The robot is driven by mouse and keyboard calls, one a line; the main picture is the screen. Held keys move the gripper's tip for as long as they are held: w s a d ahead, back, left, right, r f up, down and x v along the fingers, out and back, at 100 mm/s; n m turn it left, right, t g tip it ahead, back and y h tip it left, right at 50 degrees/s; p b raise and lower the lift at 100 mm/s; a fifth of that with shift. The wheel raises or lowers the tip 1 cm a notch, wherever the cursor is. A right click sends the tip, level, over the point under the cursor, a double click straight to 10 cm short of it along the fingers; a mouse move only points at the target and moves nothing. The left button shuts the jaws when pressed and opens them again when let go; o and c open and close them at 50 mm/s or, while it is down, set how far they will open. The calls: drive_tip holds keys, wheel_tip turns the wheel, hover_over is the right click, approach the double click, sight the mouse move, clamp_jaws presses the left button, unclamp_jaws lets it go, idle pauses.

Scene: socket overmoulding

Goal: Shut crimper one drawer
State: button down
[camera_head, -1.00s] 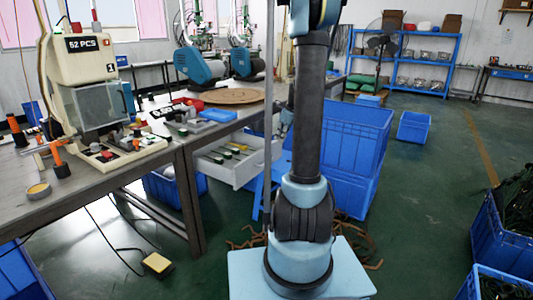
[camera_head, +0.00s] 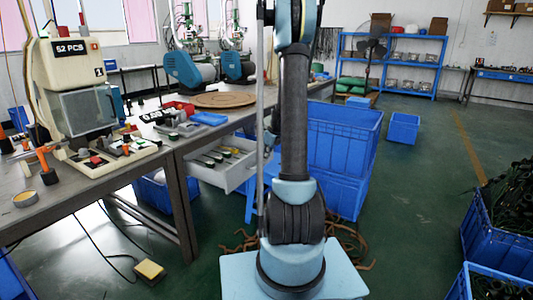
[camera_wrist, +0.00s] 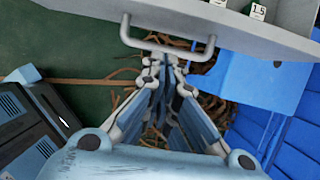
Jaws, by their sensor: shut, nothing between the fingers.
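The drawer (camera_head: 232,178) is a pale grey box under the long workbench, standing open with several small dark and light items inside. In the wrist view its front panel (camera_wrist: 240,28) crosses the top, and its metal bar handle (camera_wrist: 165,45) sticks out toward my gripper. My gripper (camera_wrist: 166,62) is shut and empty, with its fingertips close to the handle's bar. I cannot tell whether they touch it. In the head view my fingers are hidden behind my arm. A machine marked "52 PCS" (camera_head: 70,65) stands on the bench.
The workbench (camera_head: 95,190) fills the left side. Blue bins (camera_head: 345,140) stand just right of the drawer, and a blue stool-like piece (camera_wrist: 235,75) is below it. Brown tangled strands (camera_head: 240,240) lie on the floor. Open green floor (camera_head: 415,200) lies to the right.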

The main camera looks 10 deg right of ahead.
drive_tip(key=shift+w+a+r, duration=0.1)
drive_tip(key=shift+w+a, duration=1.15)
drive_tip(key=shift+a, duration=0.05)
